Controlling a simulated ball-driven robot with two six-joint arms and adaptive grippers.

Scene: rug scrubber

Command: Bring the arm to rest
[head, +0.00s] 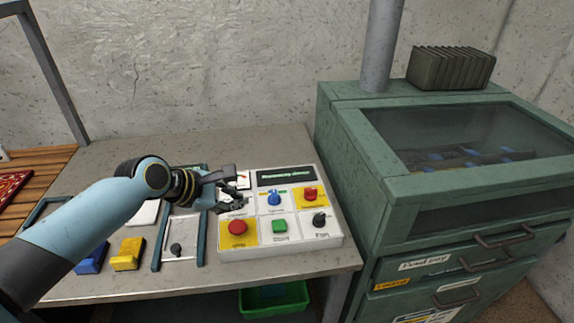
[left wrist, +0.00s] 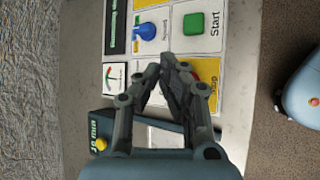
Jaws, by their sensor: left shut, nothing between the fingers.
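My left gripper (head: 238,190) is over the left part of the white control panel (head: 333,240) on the grey table. Its fingers are closed together and hold nothing; in the left wrist view the fingertips (left wrist: 170,66) meet in front of the panel, near the Stop label. The panel carries a red button (head: 238,227), a green Start button (head: 280,226), a blue knob (head: 274,198), a red knob (head: 310,194) and a black knob (head: 319,219). The gripper hides part of the gauge at the panel's upper left. My right gripper is not in view.
A green cabinet (head: 350,130) with a glass lid stands right of the table. A framed unit (head: 203,240), a yellow block (head: 128,253) and a blue block (head: 92,259) are left of the panel. A green bin (head: 275,300) sits below the table.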

